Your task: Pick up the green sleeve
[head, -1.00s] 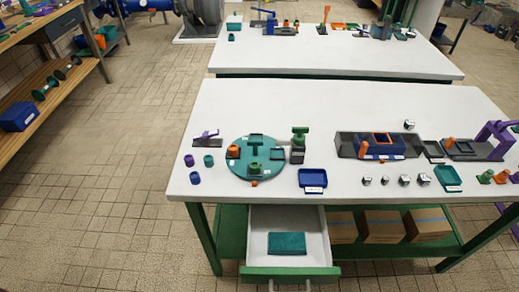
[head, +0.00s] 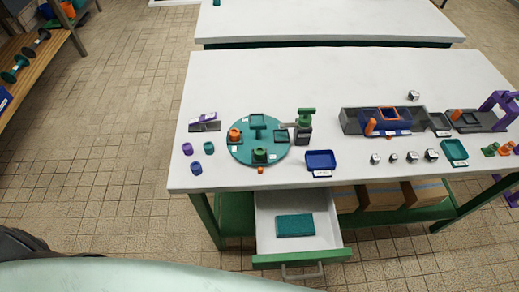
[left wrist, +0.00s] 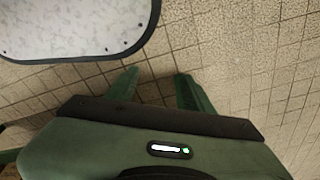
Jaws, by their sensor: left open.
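A dark green sleeve-like piece (head: 260,155) stands upright at the front of the round teal turntable (head: 239,153), which lies on the near white table. It is small here, so its exact shape is hard to tell. An orange piece (head: 234,134) stands at the turntable's left edge. My left gripper (left wrist: 158,90) is open and empty above the tiled floor in the left wrist view, with no task object between its fingers. It does not show in the head view. My right gripper is not in view.
On the near table (head: 300,85), purple and teal rings (head: 196,168) lie left of the turntable. A green-topped device (head: 305,125) and blue tray (head: 321,160) stand right of it. An open drawer (head: 300,245) juts out below the front edge. The table's back strip is clear.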

